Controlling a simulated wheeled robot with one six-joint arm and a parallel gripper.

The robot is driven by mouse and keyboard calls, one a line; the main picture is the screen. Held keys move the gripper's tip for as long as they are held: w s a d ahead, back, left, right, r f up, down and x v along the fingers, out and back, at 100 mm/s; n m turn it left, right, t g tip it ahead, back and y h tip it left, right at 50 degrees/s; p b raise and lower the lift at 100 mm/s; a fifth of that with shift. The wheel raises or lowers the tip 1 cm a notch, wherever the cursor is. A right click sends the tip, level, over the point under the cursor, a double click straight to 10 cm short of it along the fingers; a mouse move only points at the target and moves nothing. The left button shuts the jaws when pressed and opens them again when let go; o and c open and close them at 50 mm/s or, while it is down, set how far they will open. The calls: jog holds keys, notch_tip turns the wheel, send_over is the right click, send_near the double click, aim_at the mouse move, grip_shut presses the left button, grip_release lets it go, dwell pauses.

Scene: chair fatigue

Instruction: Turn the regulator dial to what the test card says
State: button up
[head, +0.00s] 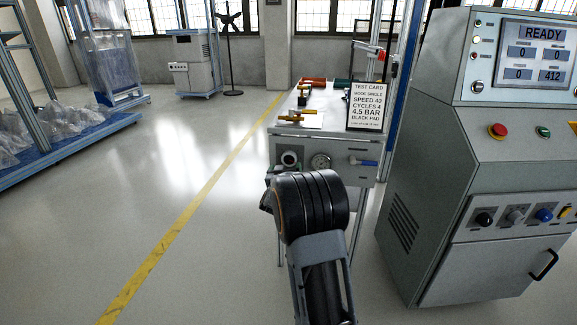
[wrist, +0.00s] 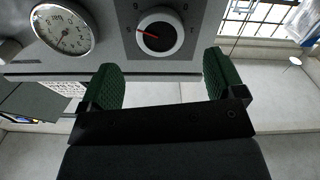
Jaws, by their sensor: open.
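The test card (head: 367,106) stands on the small grey bench and reads mode single, speed 40, cycles 4, 4.5 bar, black pad. The regulator dial (head: 290,158) is a round knob on the bench's front panel. In the wrist view the dial (wrist: 160,36) is dark with a pale rim, and its red pointer aims left.
A blue-handled valve (head: 365,162) sticks out right of the gauge on the panel. A large grey console (head: 470,190) with buttons and a READY screen stands close on the right. The floor (head: 190,230) left of the bench is clear, with a yellow line.

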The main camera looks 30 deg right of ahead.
aim_at(289, 160)
jog(key=shift+b+x, duration=0.6)
jog(key=shift+x, duration=2.55)
jog(key=shift+c, duration=0.3)
jog(key=c, duration=0.9)
jog(key=shift+o, duration=0.2)
jog(key=shift+n+p, duration=0.3)
jog(key=shift+p, duration=0.15)
